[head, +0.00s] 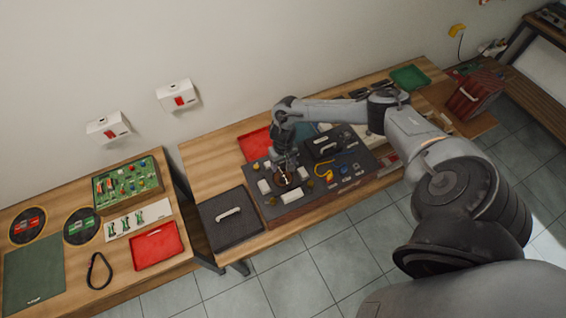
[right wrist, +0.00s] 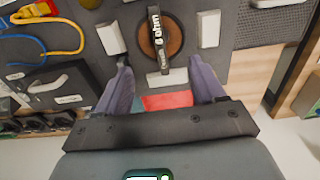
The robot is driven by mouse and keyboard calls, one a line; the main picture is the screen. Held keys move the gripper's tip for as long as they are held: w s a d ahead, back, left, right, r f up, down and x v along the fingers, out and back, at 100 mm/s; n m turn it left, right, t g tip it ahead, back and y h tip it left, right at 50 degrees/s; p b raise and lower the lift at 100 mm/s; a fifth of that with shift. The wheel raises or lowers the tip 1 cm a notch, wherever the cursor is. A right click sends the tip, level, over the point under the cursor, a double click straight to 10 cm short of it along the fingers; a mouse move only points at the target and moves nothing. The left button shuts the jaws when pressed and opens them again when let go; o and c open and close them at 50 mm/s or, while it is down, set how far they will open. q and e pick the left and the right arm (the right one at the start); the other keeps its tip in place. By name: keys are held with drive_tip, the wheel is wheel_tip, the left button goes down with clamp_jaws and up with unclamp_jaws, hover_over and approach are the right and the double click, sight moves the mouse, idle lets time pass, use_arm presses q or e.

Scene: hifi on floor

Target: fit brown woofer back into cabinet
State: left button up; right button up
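A round brown disc, seemingly the brown woofer (right wrist: 175,40), lies in the dark grey panel (right wrist: 220,62) in the right wrist view. A black bar marked "ohm" (right wrist: 156,35) crosses it, with a pale block at its lower end. In the head view the woofer shows small and partly covered below my right gripper (head: 285,163). In the right wrist view my right gripper (right wrist: 164,78) is open, its fingers apart beside the bar's lower end, with nothing between them in grip. The grey panel tops a wood-sided box (head: 305,205), possibly the cabinet. My left gripper is not in view.
A black grille with a white handle (head: 230,216) lies left of the box. A black panel with a handle (head: 338,140), a yellow cable (head: 322,169) and several pale blocks lie around the woofer. A red tray (head: 254,143) stands behind. A second table stands left.

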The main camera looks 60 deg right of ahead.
drive_tip(key=shift+s+f, duration=0.1)
wheel_tip(320, 180, up, 11)
drive_tip(key=shift+b, duration=0.35)
idle(0.4)
wheel_tip(320, 180, up, 8)
drive_tip(key=p, duration=0.3)
drive_tip(key=shift+p, duration=0.3)
